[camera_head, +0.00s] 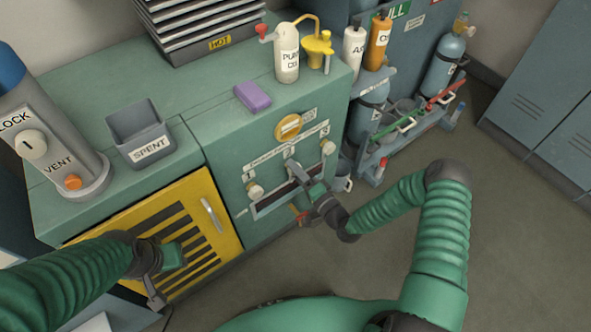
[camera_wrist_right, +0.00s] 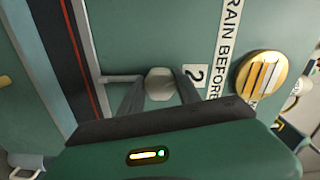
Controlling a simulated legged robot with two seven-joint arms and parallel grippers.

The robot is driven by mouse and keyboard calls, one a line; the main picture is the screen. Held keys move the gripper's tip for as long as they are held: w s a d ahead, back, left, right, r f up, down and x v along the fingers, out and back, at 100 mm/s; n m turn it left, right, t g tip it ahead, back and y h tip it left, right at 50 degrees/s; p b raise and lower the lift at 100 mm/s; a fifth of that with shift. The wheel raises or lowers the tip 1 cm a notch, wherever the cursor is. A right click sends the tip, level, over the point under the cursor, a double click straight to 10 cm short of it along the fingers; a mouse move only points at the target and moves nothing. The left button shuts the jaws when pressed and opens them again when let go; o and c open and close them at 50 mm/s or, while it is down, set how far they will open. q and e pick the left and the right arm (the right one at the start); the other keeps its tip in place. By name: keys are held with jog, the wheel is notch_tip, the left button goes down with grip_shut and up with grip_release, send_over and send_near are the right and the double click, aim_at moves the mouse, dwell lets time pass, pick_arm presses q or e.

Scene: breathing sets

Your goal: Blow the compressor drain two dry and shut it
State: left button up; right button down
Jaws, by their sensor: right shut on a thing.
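The compressor drain panel is on the front of the green cabinet. My right gripper (camera_head: 303,179) is at the middle drain. In the right wrist view, its two dark fingers (camera_wrist_right: 160,98) are on either side of the pale drain two knob (camera_wrist_right: 159,82), shut on it, beside the label "2" (camera_wrist_right: 195,76). Whether air or water comes from the drain cannot be seen. The drain one knob (camera_head: 256,191) and drain three knob (camera_head: 328,147) are free on either side. My left gripper (camera_head: 160,275) hangs before the yellow grille door; its opening is unclear.
A yellow round dial (camera_head: 288,127) sits above the drains. On the cabinet top stand a "SPENT" bin (camera_head: 141,135), a purple block (camera_head: 252,97) and a purge bottle (camera_head: 287,55). A bottle rack (camera_head: 392,130) stands to the right. Floor in front is open.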

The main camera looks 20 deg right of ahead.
jog(key=m, duration=0.6)
jog(key=shift+d+f, duration=0.15)
jog(key=shift+f, duration=0.05)
dwell(0.4)
jog(key=c, duration=1.3)
grip_release()
jog(key=o, duration=0.5)
jog(key=shift+c, duration=0.2)
